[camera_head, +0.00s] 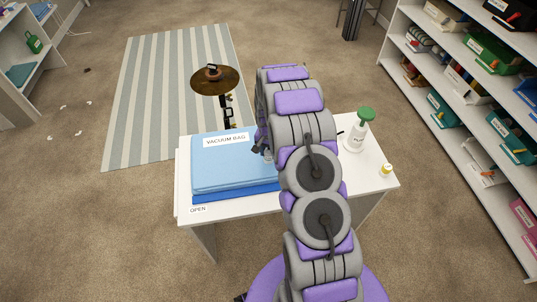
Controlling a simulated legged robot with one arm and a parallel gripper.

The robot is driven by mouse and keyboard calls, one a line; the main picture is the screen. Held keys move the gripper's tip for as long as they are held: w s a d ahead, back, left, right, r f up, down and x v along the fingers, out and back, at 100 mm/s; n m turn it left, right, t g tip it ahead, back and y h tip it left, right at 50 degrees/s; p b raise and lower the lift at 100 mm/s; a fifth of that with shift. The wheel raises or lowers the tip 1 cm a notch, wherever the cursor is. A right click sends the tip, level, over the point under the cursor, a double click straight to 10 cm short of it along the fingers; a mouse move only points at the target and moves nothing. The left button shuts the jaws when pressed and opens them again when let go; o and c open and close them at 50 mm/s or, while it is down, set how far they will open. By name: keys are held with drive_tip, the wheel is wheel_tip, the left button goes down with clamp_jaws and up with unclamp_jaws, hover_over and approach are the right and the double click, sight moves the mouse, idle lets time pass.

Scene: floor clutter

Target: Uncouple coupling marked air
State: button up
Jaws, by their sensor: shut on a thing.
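A light blue bag (240,165) marked VACUUM BAG lies flat on the white table (330,182). My gripper (262,148) is low at the bag's right edge, shut on a small pale part there. My arm hides most of the gripper and this part, so I cannot tell whether it is the coupling. No label reading AIR is legible. A white hand pump (357,137) with a green top stands upright at the table's right, apart from the gripper.
An OPEN label (198,210) is at the front left. Shelves (480,110) line the right.

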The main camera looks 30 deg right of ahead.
drive_tip(key=shift+w+a, duration=0.1)
drive_tip(key=shift+a, duration=0.05)
drive_tip(key=shift+r, duration=0.25)
drive_tip(key=shift+r+p, duration=0.3)
drive_tip(key=shift+r, duration=0.1)
idle(0.5)
drive_tip(key=shift+r+p, duration=0.4)
drive_tip(key=shift+r, duration=1)
